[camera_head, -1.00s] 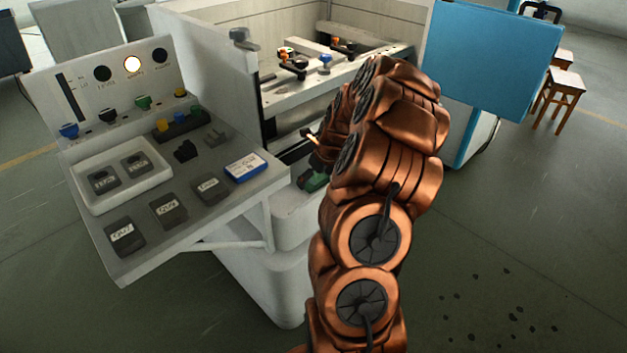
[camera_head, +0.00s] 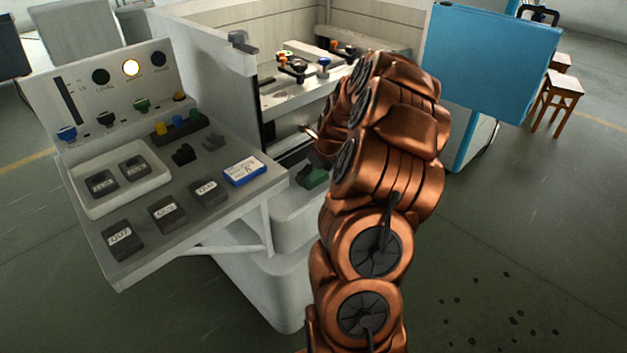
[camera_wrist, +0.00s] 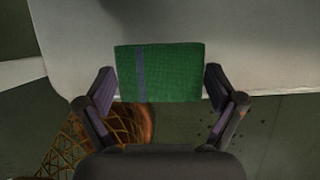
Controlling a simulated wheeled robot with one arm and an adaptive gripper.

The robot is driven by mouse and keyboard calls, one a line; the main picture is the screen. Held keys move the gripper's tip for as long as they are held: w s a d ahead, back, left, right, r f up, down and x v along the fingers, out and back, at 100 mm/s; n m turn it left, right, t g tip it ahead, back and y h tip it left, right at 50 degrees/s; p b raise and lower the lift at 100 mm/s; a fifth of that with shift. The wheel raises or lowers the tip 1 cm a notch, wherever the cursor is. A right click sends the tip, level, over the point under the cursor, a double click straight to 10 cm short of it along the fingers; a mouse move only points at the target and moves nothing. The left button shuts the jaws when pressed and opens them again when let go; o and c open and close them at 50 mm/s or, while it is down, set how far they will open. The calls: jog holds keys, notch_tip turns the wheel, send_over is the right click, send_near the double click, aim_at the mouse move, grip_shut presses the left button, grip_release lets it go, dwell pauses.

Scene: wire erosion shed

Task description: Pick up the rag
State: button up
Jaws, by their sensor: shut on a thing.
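The rag (camera_wrist: 172,73) is a green cloth with a blue-grey stripe near its left side. In the wrist view it sits between the two dark fingers of my gripper (camera_wrist: 160,84), which is shut on it. In the head view the green of the rag (camera_head: 316,178) shows just left of my copper arm, over the white ledge at the machine's front. My arm hides most of the gripper there. The frames do not clearly show whether the rag touches the ledge.
The slanted control panel (camera_head: 85,235) with dark labelled blocks, a white tray (camera_head: 78,196) and a blue-white box (camera_head: 243,171) is at left. The machine's work area (camera_head: 285,92) lies behind. A blue panel (camera_head: 490,70) and wooden stools (camera_head: 556,92) stand right.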

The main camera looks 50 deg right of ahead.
jog(key=s+a+r+b, duration=0.1)
jog(key=s+a, duration=0.1)
jog(key=s, duration=0.5)
jog(key=s+a+r+b, duration=0.1)
jog(key=s+a, duration=0.1)
jog(key=s, duration=0.6)
jog(key=shift+s+a+r, duration=0.15)
jog(key=shift+s+a, duration=0.05)
jog(key=shift+a, duration=0.05)
